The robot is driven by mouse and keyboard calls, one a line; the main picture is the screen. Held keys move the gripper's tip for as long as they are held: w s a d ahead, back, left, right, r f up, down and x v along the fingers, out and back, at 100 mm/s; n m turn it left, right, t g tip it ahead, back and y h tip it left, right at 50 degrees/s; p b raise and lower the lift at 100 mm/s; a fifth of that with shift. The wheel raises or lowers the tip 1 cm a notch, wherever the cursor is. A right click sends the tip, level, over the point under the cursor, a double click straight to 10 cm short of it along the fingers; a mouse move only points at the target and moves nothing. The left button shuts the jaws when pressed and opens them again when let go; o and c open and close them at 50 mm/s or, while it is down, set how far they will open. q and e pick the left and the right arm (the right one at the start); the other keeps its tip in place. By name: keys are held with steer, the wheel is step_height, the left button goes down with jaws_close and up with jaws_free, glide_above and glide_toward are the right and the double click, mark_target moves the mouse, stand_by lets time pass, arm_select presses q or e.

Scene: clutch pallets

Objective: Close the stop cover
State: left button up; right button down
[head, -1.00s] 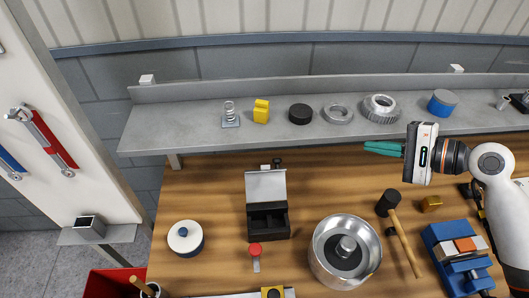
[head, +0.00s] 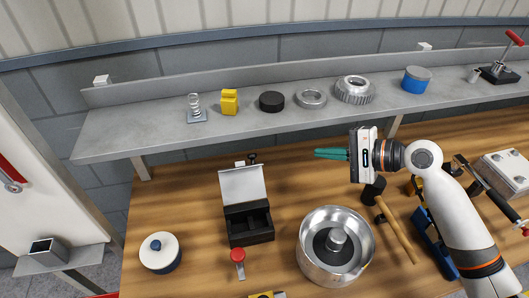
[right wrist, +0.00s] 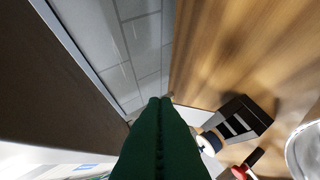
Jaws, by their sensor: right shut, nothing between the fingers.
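A small black box (head: 250,238) with open, dark compartments stands on the wooden bench. Its pale hinged lid (head: 242,185) stands raised at the back; I take it to be the stop cover. The box also shows in the right wrist view (right wrist: 255,113). A red-topped knob on a grey strip (head: 238,256) lies just in front of the box. My right gripper (head: 316,153), with green fingers, is shut and empty. It is in the air to the right of the lid, apart from it. My left gripper is not in view.
A steel pot (head: 307,262) stands right of the box, and a white-topped round container (head: 160,250) to the left. A mallet (head: 397,232) lies right of the pot. A grey shelf (head: 140,140) with several parts runs along the back.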

mark_target(242, 179)
steer(key=w+a+f+p, duration=0.2)
steer(key=a, duration=0.5)
steer(key=w+a+f+p, duration=0.1)
steer(key=a+f+p, duration=0.1)
steer(key=a, duration=0.5)
steer(key=shift+w+p, duration=0.4)
steer(key=shift+p, duration=0.4)
steer(key=shift+w, duration=0.1)
steer(key=shift+s+d, duration=0.1)
steer(key=shift+s, duration=0.1)
steer(key=shift+s+r+t+b, duration=0.2)
steer(key=shift+t+b, duration=0.1)
steer(key=shift+b, duration=0.1)
